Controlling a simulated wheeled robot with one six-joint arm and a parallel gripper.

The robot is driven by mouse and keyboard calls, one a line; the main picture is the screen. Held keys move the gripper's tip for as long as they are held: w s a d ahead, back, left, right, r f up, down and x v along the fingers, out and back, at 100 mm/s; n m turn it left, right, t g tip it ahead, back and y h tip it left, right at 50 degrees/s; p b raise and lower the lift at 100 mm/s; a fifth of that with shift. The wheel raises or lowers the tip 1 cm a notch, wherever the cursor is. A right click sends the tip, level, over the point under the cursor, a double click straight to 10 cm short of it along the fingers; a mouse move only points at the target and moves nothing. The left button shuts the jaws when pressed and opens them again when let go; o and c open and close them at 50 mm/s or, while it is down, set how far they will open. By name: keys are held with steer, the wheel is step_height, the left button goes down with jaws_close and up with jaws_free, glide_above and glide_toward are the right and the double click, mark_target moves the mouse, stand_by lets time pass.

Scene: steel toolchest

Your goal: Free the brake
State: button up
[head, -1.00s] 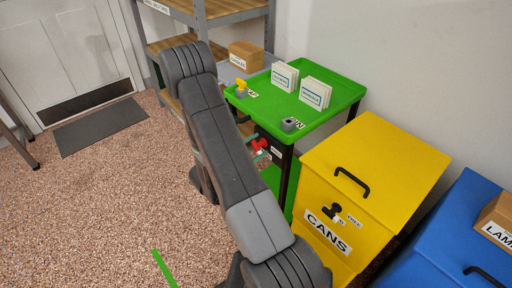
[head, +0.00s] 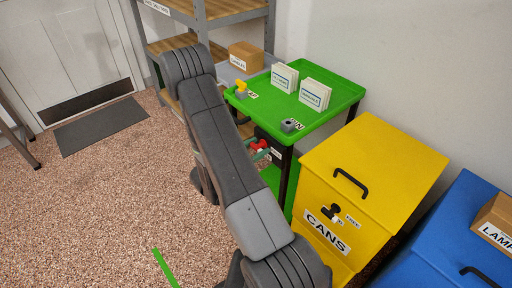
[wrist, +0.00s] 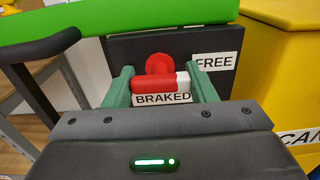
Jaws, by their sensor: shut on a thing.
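The brake is a red lever (wrist: 152,83) with a round red hub (wrist: 160,63) on a dark panel (wrist: 140,48) of the green cart (head: 330,116). The lever has a white end at its right in the wrist view. A BRAKED label (wrist: 162,99) shows just below the lever, and a FREE label (wrist: 214,62) is to the upper right on the panel. My gripper (wrist: 161,86) has one green finger on each side of the lever and is shut on it. In the head view, my gripper (head: 262,151) is at the cart's side, and the red lever shows small and partly hidden.
A yellow CANS bin (head: 380,165) stands close to the cart's right, with a blue bin (head: 440,240) beyond. The cart's green top carries cards (head: 315,94), a yellow piece (head: 241,88) and a grey block (head: 291,126). A shelf (head: 222,20) stands behind. Floor at left is open.

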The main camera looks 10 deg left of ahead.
stand_by(0.3)
steer(key=o, duration=1)
steer(key=v, duration=1.3)
steer(key=shift+s+a, duration=0.25)
steer(key=shift+s, duration=0.05)
steer(key=shift+w, duration=0.1)
steer(key=shift+x, duration=6.8)
